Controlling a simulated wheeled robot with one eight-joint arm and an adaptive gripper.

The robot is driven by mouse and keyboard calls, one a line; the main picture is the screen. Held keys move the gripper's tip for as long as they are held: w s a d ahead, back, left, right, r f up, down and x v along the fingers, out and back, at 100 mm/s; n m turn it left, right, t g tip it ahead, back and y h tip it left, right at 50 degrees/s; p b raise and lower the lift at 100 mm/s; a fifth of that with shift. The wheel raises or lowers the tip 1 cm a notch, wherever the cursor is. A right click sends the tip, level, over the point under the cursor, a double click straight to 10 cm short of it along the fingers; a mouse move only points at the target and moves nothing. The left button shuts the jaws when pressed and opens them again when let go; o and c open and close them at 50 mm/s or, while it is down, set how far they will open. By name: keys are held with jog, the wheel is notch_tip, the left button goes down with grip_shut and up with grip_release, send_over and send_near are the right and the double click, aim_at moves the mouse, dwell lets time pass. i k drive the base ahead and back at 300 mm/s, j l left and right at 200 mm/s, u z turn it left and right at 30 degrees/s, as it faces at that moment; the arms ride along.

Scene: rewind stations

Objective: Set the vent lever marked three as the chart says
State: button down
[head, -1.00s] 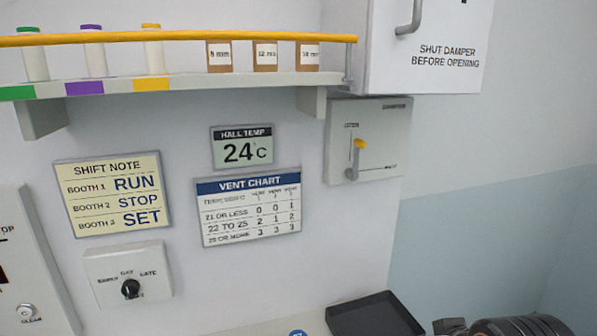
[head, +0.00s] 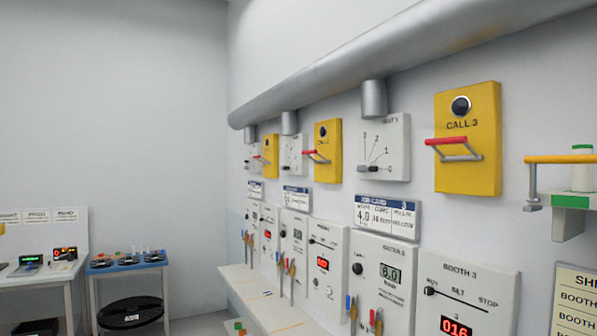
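The nearest vent panel (head: 397,130) is a white plate under the big grey duct, between two yellow call panels. Its small heading is blurred and seems to read VENT 3. Two more vent panels (head: 291,153) stand farther along the wall, too small to read. The chart is out of view now. My gripper is not in view.
The yellow CALL 3 panel (head: 468,140) with a protruding red-barred handle (head: 447,141) is right of the vent. A job card (head: 387,215) and a counter (head: 240,285) are below. A shelf with a yellow rail (head: 560,159) juts out at right.

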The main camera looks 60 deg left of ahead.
aim_at(359, 168)
jog(key=u, duration=1.9)
jog(key=i, duration=0.25)
